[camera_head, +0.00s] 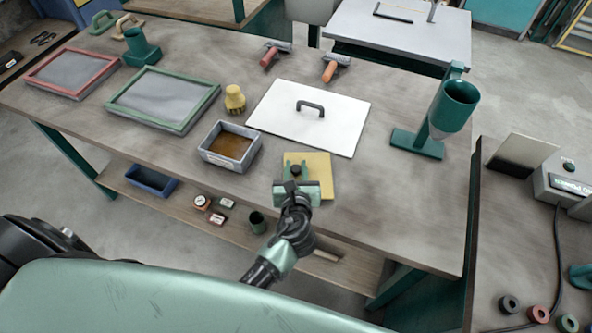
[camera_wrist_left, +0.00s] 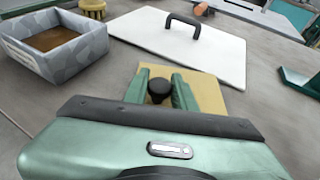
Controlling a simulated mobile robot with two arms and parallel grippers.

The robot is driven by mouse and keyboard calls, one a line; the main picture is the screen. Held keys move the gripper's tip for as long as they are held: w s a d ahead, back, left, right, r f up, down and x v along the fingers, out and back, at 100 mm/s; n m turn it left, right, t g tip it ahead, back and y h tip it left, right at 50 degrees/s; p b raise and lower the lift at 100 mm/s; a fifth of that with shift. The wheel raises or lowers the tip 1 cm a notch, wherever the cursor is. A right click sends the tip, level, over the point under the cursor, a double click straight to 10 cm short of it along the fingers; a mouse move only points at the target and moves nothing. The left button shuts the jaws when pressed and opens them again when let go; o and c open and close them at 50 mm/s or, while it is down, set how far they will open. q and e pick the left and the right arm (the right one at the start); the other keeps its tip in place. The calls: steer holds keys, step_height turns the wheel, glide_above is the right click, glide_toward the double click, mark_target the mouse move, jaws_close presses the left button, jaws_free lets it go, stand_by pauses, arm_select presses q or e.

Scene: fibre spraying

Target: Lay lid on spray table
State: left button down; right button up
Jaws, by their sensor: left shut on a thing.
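My left gripper (camera_head: 296,166) is shut on the black knob (camera_wrist_left: 160,90) of a square yellow plate (camera_head: 319,172), near the bench's front edge. In the left wrist view, the yellow plate (camera_wrist_left: 209,94) lies under the two green fingers, one on each side of the knob. I cannot tell whether the plate touches the bench. A flat white board (camera_head: 279,117) with a dark arched handle (camera_head: 310,107) lies just behind. I cannot tell which of these is the lid, or which surface is the spray table. My right gripper is out of view.
A grey box of brown material (camera_head: 213,157) stands left of the plate, with a yellow brush (camera_head: 235,99) behind it. A green cup on a stand (camera_head: 452,107) is at right. Framed screens (camera_head: 119,100) lie at left. The bench's right front is bare.

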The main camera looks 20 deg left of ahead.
arm_select(q)
steer(key=shift+f, duration=0.35)
steer(key=shift+f, duration=0.15)
steer(key=c, duration=1.1)
jaws_free()
steer(key=shift+c, duration=0.2)
steer(key=b+v, duration=0.1)
steer(key=v, duration=0.9)
steer(key=shift+s+d+r, duration=0.2)
steer(key=shift+s, duration=0.15)
steer(key=shift+s+d+r+b, duration=0.15)
steer(key=shift+s+r+b, duration=0.2)
steer(key=shift+s, duration=0.2)
